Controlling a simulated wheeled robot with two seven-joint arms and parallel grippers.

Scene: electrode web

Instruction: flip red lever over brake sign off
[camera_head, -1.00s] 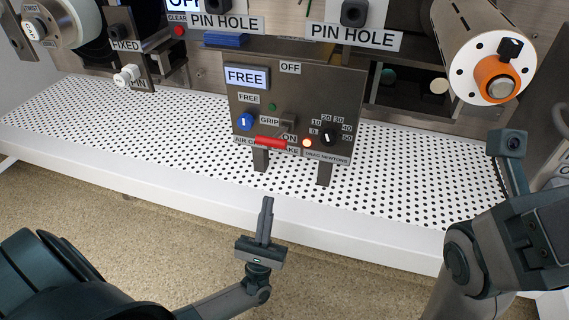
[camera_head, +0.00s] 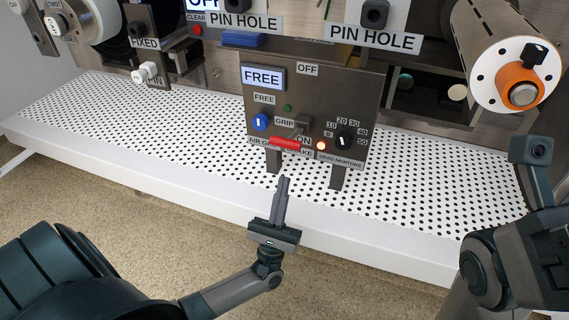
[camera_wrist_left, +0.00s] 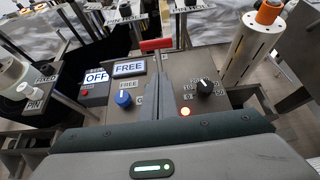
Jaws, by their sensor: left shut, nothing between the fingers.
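The red lever (camera_head: 285,143) is a red bar at the bottom of the grey control panel (camera_head: 345,90). It is down beside the ON label (camera_head: 303,140) and partly covers the AIR and BRAKE lettering; the OFF label (camera_head: 307,69) is at the panel's top. My left gripper (camera_head: 284,180) is shut and empty, pointing up at the panel, with its tips below the lever in the head view and apart from it. In the left wrist view the red lever (camera_wrist_left: 155,44) shows just past the fingertips. My right gripper's fingers are out of view.
A blue knob (camera_head: 261,122), a black dial (camera_head: 345,140) and a lit orange lamp (camera_head: 320,145) flank the lever. Two panel legs stand on the white perforated table (camera_head: 420,190). A roller with an orange hub (camera_head: 522,85) is at right. The table front is clear.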

